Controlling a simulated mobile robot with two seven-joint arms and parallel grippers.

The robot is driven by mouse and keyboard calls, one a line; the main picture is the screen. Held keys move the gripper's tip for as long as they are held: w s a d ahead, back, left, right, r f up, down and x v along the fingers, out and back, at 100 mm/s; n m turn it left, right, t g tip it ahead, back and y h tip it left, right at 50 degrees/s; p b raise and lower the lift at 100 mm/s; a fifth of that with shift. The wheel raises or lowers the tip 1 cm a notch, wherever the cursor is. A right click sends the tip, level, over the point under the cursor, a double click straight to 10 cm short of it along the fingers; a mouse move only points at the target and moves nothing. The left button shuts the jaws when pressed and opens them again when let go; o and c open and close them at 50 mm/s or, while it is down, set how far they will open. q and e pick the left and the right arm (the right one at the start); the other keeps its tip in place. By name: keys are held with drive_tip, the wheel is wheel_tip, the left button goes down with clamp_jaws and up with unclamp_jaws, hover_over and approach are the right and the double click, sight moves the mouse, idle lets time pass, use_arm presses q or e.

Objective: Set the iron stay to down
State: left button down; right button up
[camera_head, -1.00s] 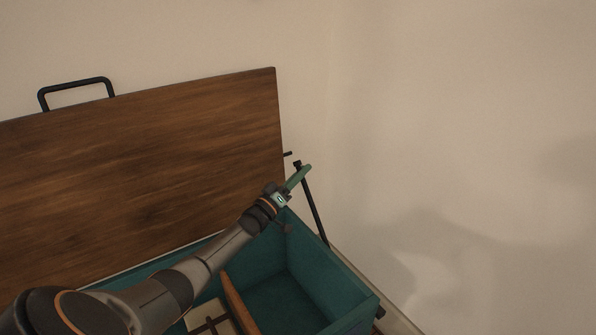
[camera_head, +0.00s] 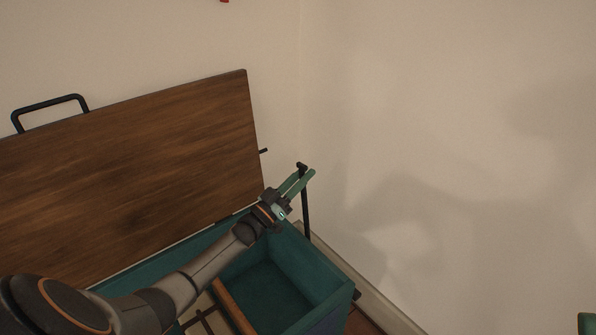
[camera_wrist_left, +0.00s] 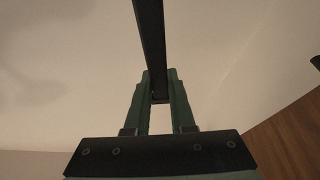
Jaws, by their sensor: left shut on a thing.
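The iron stay (camera_head: 306,213) is a thin dark bar at the chest's back right corner. It stands nearly upright, with a small knob at its top, apart from the lid. My left gripper (camera_head: 307,175) is shut on the stay near its upper end. In the left wrist view the stay (camera_wrist_left: 149,40) runs down between the green fingers (camera_wrist_left: 159,95). The brown wooden lid (camera_head: 140,170) stands open, with a short dark pin (camera_head: 263,151) on its right edge. A green piece at the bottom right corner looks like a fingertip of my right gripper (camera_head: 586,323); its jaws are cut off.
The teal chest (camera_head: 318,262) is open, with a wooden divider (camera_head: 234,306) inside. A dark handle (camera_head: 50,103) is on the lid's top edge. Pale walls stand close behind and to the right. A red bit (camera_head: 224,1) shows at the top edge.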

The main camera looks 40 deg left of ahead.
idle(0.3)
use_arm(q)
drive_tip(key=c, duration=0.8)
unclamp_jaws()
drive_tip(key=shift+o, duration=0.2)
drive_tip(key=shift+s, duration=0.1)
drive_tip(key=p+v, duration=0.2)
drive_tip(key=v, duration=1)
drive_tip(key=shift+s+f, duration=0.15)
